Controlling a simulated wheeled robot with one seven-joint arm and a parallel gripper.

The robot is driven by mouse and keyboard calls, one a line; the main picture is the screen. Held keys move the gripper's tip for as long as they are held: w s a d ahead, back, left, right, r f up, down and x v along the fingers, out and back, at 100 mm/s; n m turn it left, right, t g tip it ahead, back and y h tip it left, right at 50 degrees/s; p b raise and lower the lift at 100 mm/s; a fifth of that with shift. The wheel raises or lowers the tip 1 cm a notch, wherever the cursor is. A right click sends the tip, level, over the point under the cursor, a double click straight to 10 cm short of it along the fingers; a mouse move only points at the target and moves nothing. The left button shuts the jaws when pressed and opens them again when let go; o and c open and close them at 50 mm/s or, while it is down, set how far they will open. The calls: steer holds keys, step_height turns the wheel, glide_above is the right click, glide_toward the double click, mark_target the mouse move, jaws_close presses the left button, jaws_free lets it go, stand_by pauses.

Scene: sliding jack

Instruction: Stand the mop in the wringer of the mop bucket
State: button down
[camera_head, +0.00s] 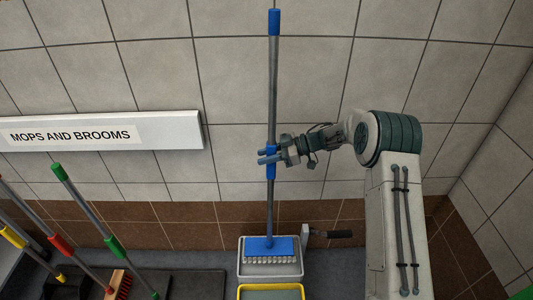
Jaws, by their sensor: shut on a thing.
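The mop stands upright, with a long grey pole (273,85), a blue top cap and a blue sleeve partway down. My gripper (268,156) is shut on the pole at this blue sleeve, reaching in from the right. The mop's blue head (268,246) with pale strands under it is at the bottom, inside the outline of the grey wringer (299,262). I cannot tell if it rests on the wringer or hovers above it. The yellow mop bucket (242,291) shows only partly at the lower picture edge.
A dark-gripped lever (335,234) sticks out right of the wringer. At left, several brooms and mops with green, red and yellow grips lean below a white "MOPS AND BROOMS" rail (100,133). A tiled wall stands behind. A green object (522,294) shows at the lower right corner.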

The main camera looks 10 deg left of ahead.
step_height(320, 180, down, 8)
steer(key=b, duration=0.3)
steer(key=shift+r, duration=0.25)
steer(key=shift+f+b, duration=0.45)
steer(key=shift+f, duration=0.1)
stand_by(0.9)
steer(key=c, duration=1)
jaws_free()
steer(key=shift+d, duration=0.1)
